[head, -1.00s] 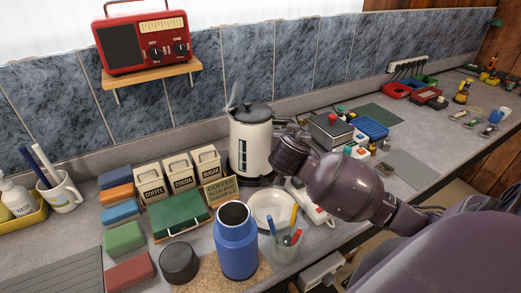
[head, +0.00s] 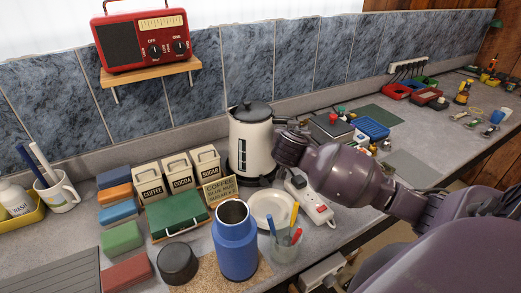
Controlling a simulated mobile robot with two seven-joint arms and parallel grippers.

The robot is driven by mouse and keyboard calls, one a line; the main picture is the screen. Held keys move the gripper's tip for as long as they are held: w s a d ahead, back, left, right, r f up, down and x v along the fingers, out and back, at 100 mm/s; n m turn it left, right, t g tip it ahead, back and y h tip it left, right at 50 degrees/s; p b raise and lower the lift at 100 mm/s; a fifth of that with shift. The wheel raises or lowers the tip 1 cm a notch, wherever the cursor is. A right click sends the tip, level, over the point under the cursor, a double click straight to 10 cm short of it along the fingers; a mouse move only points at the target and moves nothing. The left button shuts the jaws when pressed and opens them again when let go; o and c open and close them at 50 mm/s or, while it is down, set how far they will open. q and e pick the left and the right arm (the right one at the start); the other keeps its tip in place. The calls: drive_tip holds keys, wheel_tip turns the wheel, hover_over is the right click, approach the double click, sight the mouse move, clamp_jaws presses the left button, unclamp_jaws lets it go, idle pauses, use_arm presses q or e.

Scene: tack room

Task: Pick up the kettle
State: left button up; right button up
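The cream kettle (head: 249,145) with a dark lid stands upright on its dark base (head: 262,180) on the counter, near the tiled back wall. My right arm comes in from the right, and its gripper (head: 284,132) is at the kettle's right side, by the handle. The fingers and most of the handle are hidden behind the wrist, so I cannot tell whether they are closed on it. My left gripper is not in view.
A blue flask (head: 236,245), a white plate (head: 272,208), a pen cup (head: 286,245) and a power strip (head: 312,203) stand in front of the kettle. Three canisters (head: 177,175) are to its left. A metal box with a red knob (head: 332,127) is to its right.

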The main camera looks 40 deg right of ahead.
clamp_jaws()
drive_tip(key=shift+w, duration=0.1)
drive_tip(key=shift+r, duration=0.2)
idle(0.6)
